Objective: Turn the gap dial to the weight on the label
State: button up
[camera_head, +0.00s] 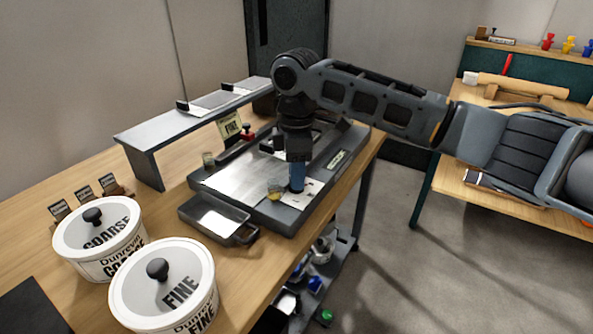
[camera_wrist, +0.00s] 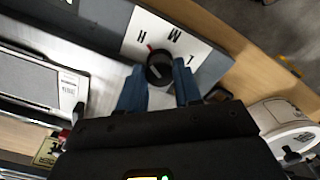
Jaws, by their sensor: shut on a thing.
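The gap dial (camera_wrist: 159,69) is a round black knob on a white plate (camera_wrist: 150,27) marked H, M and L. A yellowish label reading FINE (camera_head: 230,127) stands behind the machine; a yellow label (camera_wrist: 47,152) also shows in the wrist view, too small to read.
The grey machine (camera_head: 235,184) stands on a wooden bench with a tray (camera_head: 212,222) at its front. Two white lidded tubs, COARSE (camera_head: 82,226) and FINE (camera_head: 190,269), stand at the front left. A grey shelf (camera_head: 143,138) stands behind. The floor on the right is open.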

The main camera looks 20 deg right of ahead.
jog(key=shift+r+p, duration=0.1)
jog(key=shift+p, duration=0.45)
jog(key=m+p, duration=0.2)
jog(key=shift+a+r+p, duration=0.1)
jog(key=shift+r+p, duration=0.05)
jog(key=shift+p, duration=0.25)
jog(key=m+p, duration=0.3)
jog(key=p, duration=0.1)
jog(key=shift+m+p, duration=0.4)
jog(key=m+p, duration=0.3)
jog(key=shift+p, duration=0.4)
jog(key=shift+f+m+p, duration=0.2)
jog(key=shift+m+p, duration=0.85)
jog(key=shift+m, duration=0.55)
jog(key=o, duration=1)
